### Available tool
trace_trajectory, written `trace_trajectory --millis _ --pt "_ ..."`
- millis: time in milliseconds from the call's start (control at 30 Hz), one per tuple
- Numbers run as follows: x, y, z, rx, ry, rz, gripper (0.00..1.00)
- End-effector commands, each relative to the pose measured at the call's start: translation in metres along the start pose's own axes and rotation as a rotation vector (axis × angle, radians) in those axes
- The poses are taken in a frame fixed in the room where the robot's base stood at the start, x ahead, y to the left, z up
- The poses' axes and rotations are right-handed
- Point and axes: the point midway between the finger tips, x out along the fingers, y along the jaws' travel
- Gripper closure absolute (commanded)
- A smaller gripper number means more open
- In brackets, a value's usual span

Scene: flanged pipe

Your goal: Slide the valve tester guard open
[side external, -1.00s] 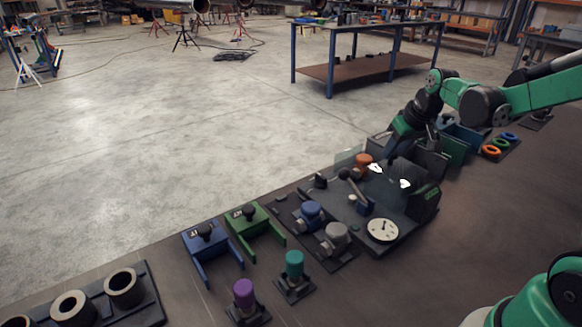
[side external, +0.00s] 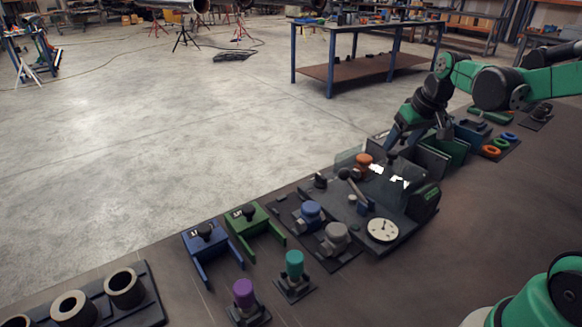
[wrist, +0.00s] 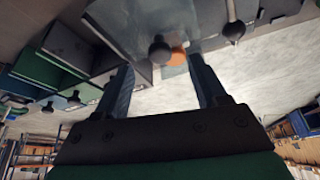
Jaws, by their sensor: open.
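The valve tester (side external: 345,212) is a dark flat unit on the bench with a round white gauge (side external: 382,230) at its front. Its clear guard (side external: 348,160) stands over the rear part, with bright reflections on it. A black round knob, likely the guard's handle, shows in the wrist view (wrist: 160,50), between and beyond my fingertips. My gripper (side external: 416,142) is open behind the tester, fingers pointing down. In the wrist view my gripper (wrist: 161,68) has nothing between its fingers; contact with the knob cannot be told.

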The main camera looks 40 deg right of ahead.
Motion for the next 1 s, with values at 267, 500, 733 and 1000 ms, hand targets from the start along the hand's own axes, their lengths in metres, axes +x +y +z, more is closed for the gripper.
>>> trace_trajectory --millis 267,500,733,1000 --pt "-0.025 0.000 0.000 0.000 0.000 0.000 0.35" --pt "-0.026 0.000 0.000 0.000 0.000 0.000 0.35" --pt "-0.036 0.000 -0.004 0.000 0.000 0.000 0.35" --pt "-0.064 0.000 -0.016 0.000 0.000 0.000 0.35"
